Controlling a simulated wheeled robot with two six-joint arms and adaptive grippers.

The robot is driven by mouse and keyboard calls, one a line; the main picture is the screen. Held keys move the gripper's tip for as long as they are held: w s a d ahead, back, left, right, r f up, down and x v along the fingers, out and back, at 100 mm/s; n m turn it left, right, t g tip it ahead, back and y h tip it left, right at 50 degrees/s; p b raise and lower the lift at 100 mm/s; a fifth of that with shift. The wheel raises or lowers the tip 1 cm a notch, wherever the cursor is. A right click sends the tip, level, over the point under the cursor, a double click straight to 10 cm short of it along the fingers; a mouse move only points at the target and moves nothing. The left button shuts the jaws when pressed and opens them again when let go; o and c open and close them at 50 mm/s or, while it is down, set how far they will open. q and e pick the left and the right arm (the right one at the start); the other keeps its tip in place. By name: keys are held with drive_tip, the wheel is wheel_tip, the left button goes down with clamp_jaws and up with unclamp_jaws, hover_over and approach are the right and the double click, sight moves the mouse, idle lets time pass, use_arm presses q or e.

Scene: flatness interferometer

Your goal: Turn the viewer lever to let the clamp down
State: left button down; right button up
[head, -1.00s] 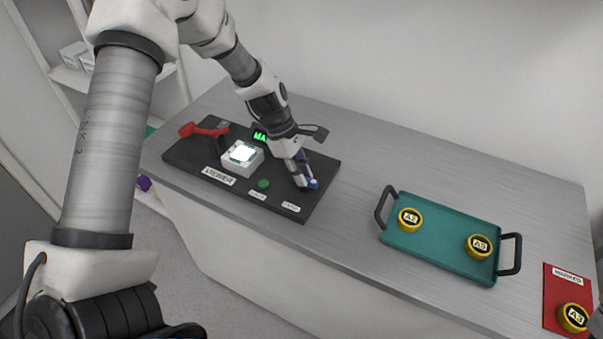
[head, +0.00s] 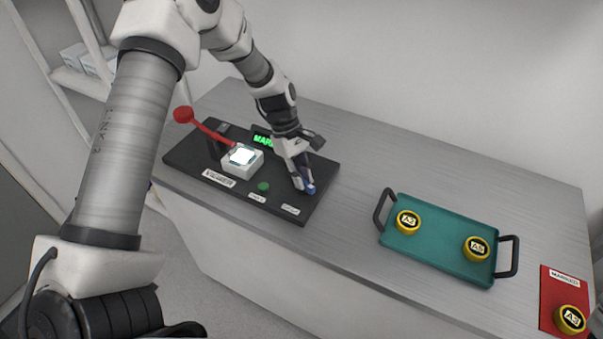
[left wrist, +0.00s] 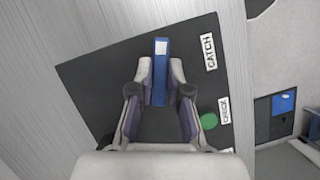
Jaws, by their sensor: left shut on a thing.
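The viewer is a dark base plate (head: 194,168) with a white block (head: 240,160) on it, its top window glowing. A red arm with a round knob (head: 183,114) slopes from the left, knob end raised, down to the block's back edge. My left gripper (head: 306,188) is at the plate's right end, shut on a blue lever (head: 311,189). In the left wrist view the blue lever (left wrist: 160,75), with a pale tip, stands between the fingers, beside the CATCH label (left wrist: 209,52). My right gripper is not seen.
A green button (head: 263,187) and a green-lit display (head: 263,140) are on the plate. A teal tray (head: 440,248) holds yellow discs A2 (head: 407,221) and A5 (head: 476,247). Disc A3 (head: 570,319) is on a red mat (head: 563,283). The bench between plate and tray is clear.

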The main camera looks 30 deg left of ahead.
use_arm(q)
drive_tip(key=m+g, duration=0.1)
drive_tip(key=m, duration=0.2)
drive_tip(key=m+g+y+p, duration=0.1)
drive_tip(key=m, duration=0.2)
drive_tip(key=shift+d+f, duration=0.15)
drive_tip(key=m+g+y, duration=0.1)
drive_tip(key=m, duration=0.3)
drive_tip(key=shift+w+d+m+y+p, duration=0.1)
drive_tip(key=shift+m+y+p, duration=0.5)
drive_tip(key=shift+m, duration=1.1)
drive_tip(key=shift+y, duration=0.3)
drive_tip(key=c, duration=1.1)
unclamp_jaws()
drive_tip(key=shift+w, duration=0.1)
